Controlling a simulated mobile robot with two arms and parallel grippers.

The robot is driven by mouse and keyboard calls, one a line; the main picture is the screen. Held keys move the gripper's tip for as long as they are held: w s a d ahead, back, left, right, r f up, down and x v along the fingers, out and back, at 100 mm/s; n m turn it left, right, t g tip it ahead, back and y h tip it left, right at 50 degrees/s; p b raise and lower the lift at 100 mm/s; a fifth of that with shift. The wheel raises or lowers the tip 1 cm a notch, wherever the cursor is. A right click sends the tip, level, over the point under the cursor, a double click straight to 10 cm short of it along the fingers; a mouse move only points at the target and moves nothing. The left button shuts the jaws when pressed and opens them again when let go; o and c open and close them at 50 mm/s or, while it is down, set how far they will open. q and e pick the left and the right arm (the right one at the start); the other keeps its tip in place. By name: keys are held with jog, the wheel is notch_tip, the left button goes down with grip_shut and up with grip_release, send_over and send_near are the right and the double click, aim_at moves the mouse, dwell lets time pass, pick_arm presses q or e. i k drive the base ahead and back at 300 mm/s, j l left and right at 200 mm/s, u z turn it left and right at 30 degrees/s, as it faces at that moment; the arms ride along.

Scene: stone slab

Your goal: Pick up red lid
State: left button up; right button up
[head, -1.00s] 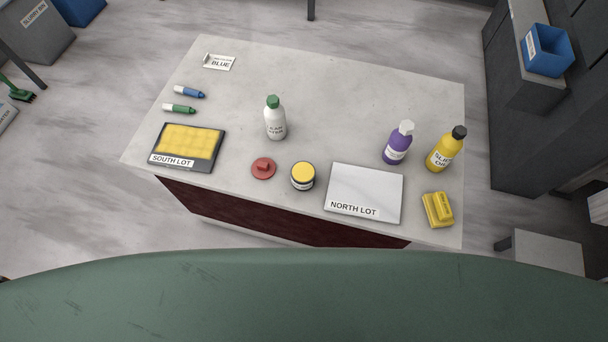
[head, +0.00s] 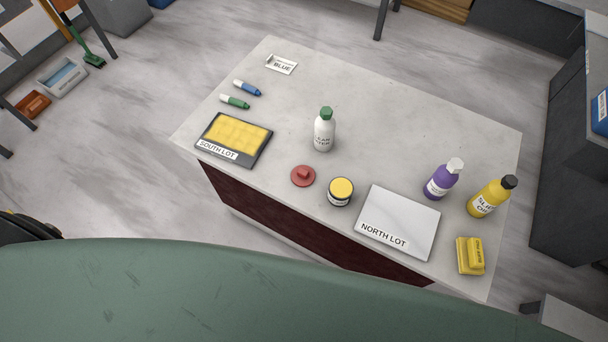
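The red lid (head: 303,176) is a round disc with a raised knob. It lies flat on the stone slab (head: 400,130), close to the slab's near edge. It sits between the yellow-filled SOUTH LOT tray and a small jar with a yellow top (head: 340,191), apart from both. Nothing covers it. Neither of my grippers is in view. A black and yellow part at the left edge is too cut off to make out.
On the slab stand a white bottle with a green cap (head: 324,131), the SOUTH LOT tray (head: 262,152), the white NORTH LOT board (head: 408,213), a purple bottle (head: 441,182), a yellow bottle (head: 488,199), a yellow block (head: 470,256) and two markers (head: 235,102). The slab's far middle is clear.

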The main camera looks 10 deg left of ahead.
aim_at(303, 176)
jog(key=j+z, duration=0.25)
jog(key=j, duration=0.3)
jog(key=j+z, duration=0.3)
jog(key=j, duration=0.25)
jog(key=k+j+z, duration=0.1)
jog(key=j+z, duration=0.15)
jog(key=j, duration=0.25)
jog(key=k+j+z, duration=0.15)
jog(key=j+z, duration=0.15)
jog(key=j, duration=0.2)
